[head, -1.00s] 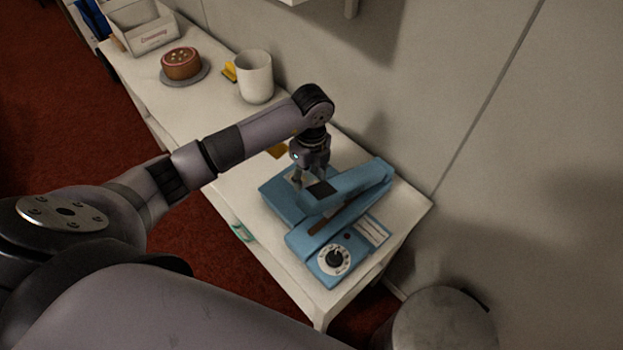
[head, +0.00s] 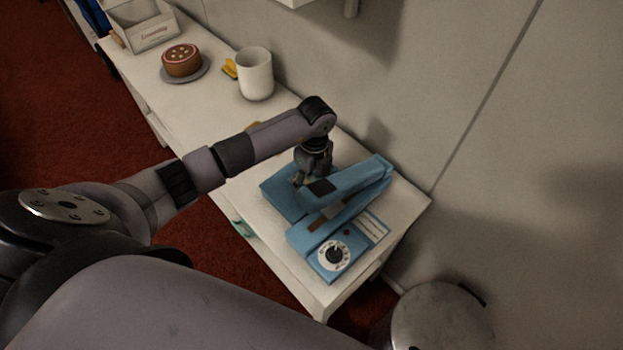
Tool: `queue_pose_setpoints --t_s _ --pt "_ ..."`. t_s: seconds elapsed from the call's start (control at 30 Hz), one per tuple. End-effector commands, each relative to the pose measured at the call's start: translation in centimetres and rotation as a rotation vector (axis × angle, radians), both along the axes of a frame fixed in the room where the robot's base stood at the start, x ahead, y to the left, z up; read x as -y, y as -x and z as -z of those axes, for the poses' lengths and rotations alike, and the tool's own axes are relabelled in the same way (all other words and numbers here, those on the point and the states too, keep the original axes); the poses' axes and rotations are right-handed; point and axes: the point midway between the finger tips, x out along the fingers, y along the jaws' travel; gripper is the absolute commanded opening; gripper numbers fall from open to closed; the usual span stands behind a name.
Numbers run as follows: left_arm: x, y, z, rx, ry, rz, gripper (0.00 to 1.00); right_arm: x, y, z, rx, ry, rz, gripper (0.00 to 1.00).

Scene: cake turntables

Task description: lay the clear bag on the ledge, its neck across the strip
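The blue sealer (head: 375,172) stands at the near end of the white counter. Its hinged arm is raised over a brown strip (head: 317,225). The flat blue ledge (head: 279,196) lies on its left side. My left gripper (head: 301,181) points down low over the ledge, just behind the raised arm's dark-padded end. Its fingertips are small and partly hidden, so I cannot tell whether they are open or shut. I cannot make out the clear bag with certainty; a greyish patch (head: 334,209) over part of the strip may be its neck. My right gripper is out of view.
A white mug (head: 256,74), a yellow item (head: 230,69), a cake on a grey turntable (head: 198,72) and a white box (head: 150,35) stand farther back on the counter (head: 205,110). The wall borders it on the right. A round metal bin (head: 440,315) stands near the front.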

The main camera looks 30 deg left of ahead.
Motion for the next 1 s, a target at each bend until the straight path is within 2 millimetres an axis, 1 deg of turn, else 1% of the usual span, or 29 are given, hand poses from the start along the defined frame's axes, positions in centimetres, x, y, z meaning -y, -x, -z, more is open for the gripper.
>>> queue_pose_setpoints --t_s 0.3,0.37,0.47,0.57,0.8,0.9,1.0 --pt "0.0 0.0 0.0 0.0 0.0 0.0 0.67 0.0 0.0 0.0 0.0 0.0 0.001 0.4" --pt "0.0 0.0 -0.2 0.0 0.0 0.0 0.67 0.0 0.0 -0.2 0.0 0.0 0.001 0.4" --pt "0.0 -0.1 -0.8 0.002 0.0 0.0 0.67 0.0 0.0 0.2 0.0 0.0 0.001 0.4" --pt "0.0 -0.3 -2.3 0.005 0.001 0.001 0.67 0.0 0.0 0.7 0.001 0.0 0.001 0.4" --pt "0.1 -0.5 -7.5 0.006 -0.001 0.001 0.67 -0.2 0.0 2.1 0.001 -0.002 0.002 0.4" --pt "0.1 -0.6 -9.4 0.005 0.0 0.001 0.67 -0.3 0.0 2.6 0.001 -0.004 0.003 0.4" --pt "0.2 -0.7 -10.8 0.003 0.0 -0.001 0.67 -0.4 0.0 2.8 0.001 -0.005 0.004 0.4"
